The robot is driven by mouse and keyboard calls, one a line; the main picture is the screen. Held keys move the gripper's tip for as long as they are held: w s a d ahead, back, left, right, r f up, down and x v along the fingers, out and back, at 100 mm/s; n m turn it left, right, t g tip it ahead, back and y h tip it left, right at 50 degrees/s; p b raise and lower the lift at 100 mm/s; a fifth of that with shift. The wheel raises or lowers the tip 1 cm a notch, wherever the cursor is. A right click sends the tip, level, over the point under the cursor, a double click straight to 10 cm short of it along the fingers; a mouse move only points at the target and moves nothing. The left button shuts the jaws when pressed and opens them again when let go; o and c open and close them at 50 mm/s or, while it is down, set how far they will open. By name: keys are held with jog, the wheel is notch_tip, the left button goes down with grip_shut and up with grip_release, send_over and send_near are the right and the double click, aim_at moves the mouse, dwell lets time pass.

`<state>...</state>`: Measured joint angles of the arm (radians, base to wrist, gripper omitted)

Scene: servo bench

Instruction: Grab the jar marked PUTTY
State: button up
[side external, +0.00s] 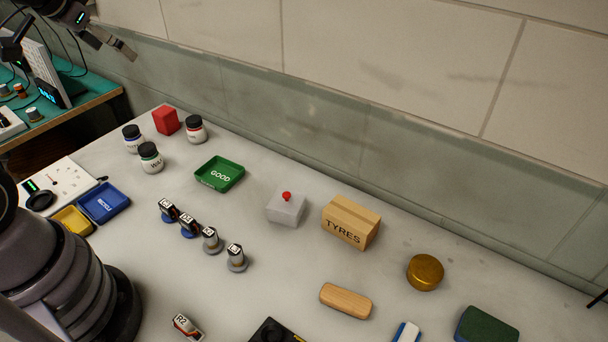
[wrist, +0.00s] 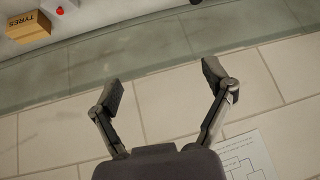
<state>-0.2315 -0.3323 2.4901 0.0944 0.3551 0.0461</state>
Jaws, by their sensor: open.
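Three white jars with black lids stand in a group at the back left of the bench in the side external view. One jar (side external: 151,158) has a green band and a label that seems to begin with W. Another jar (side external: 132,139) has a blue band, and the third jar (side external: 195,129) has a red band. Their labels are too small to read, so I cannot tell which is marked PUTTY. My gripper (wrist: 161,78) is open and empty in the wrist view, facing the tiled wall. In the side external view it is high at the top left, apart from the jars.
A red block (side external: 166,121) stands between the blue-banded and red-banded jars. A green GOOD tray (side external: 236,184) lies to their right. Several small servo-like parts, a TYRES box (side external: 350,222) and a grey box with a red button (side external: 286,208) stand farther right. The tiled wall runs behind the bench.

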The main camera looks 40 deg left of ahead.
jog(key=w+a+f+y, duration=0.1)
jog(key=w+a+f, duration=0.5)
jog(key=a, duration=0.1)
jog(key=n+t+y, duration=0.4)
jog(key=n, duration=0.2)
send_near(128, 131)
jog(key=x, duration=1.1)
jog(key=shift+w+a+f, duration=0.1)
jog(key=shift+w+f, duration=0.05)
jog(key=shift+c, duration=0.3)
jog(key=c, duration=1.3)
